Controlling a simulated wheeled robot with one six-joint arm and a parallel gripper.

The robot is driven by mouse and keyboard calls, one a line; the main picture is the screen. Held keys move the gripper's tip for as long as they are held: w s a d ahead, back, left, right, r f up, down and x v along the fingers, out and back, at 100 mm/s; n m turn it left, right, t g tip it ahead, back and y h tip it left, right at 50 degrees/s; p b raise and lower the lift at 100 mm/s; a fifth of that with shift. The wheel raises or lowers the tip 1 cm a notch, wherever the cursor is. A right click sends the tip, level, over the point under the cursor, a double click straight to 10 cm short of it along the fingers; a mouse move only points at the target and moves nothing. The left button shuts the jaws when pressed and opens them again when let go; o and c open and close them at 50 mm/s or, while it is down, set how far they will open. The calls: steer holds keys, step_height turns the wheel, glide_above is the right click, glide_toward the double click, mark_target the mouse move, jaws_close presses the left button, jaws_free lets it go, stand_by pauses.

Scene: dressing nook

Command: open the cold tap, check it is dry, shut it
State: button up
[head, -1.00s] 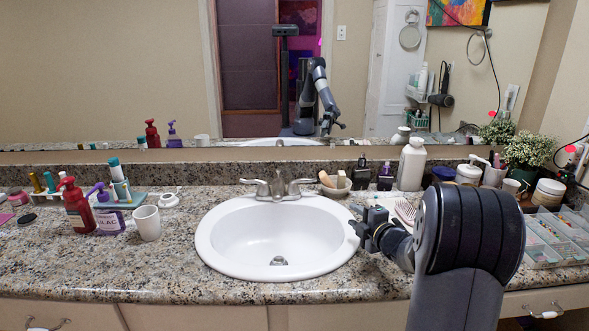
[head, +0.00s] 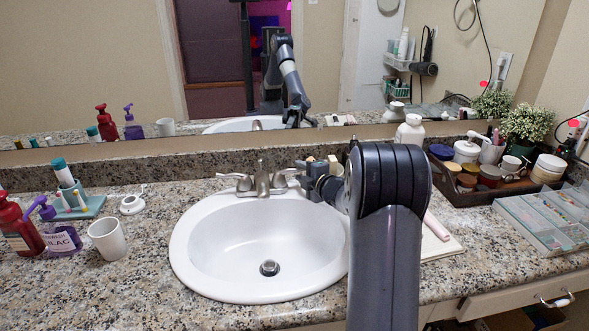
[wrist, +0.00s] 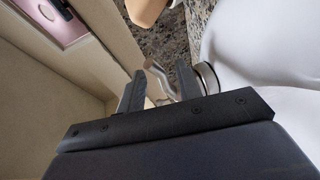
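The chrome faucet (head: 262,181) stands at the back rim of the white sink (head: 185,245), with a left lever (head: 232,179) and a right lever (head: 280,178). Which lever is cold is not marked. No water shows, and the basin looks empty. My gripper (head: 303,170) is just right of the right lever, above the sink's back-right rim. In the wrist view, my gripper (wrist: 160,78) has its two fingers apart, with the metal lever (wrist: 155,70) showing between them or just beyond. I cannot tell whether they touch it. My arm hides the sink's right side.
A red pump bottle (head: 20,232), a purple pump bottle (head: 62,240) and a white cup (head: 107,239) stand left of the sink. A brown tray (head: 460,193) of jars and a clear organizer (head: 535,225) are at right. The mirror (head: 230,60) rises behind the counter.

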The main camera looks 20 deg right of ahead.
mark_target(300, 171)
steer(key=shift+x, duration=1.95)
jaws_close()
